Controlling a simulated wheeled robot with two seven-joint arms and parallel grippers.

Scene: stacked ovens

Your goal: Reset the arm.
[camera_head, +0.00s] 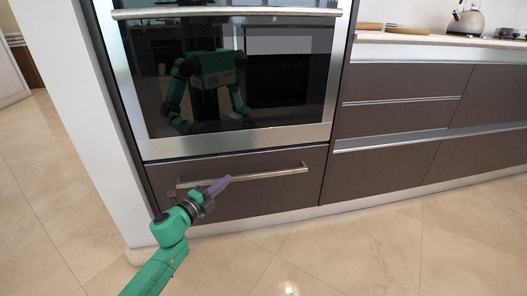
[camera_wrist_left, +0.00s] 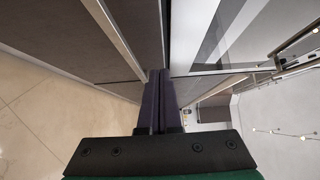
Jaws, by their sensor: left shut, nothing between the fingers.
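My left gripper (camera_head: 218,186) comes in from the lower left on a green arm in the head view. It is shut and empty, its purple fingers pressed together. In the head view it overlaps the bar handle (camera_head: 270,174) of the drawer (camera_head: 262,192) below the oven; I cannot tell whether it touches it. In the left wrist view the closed fingers (camera_wrist_left: 161,88) point away from the camera, with cabinet fronts around them. The oven (camera_head: 240,85) has a dark glass door that looks closed, with my reflection in it. My right gripper is not in view as itself.
A white wall edge (camera_head: 75,110) stands close to the left of the oven. Dark drawers (camera_head: 400,90) run to the right under a counter with a kettle (camera_head: 467,20). The tiled floor (camera_head: 350,255) in front is clear.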

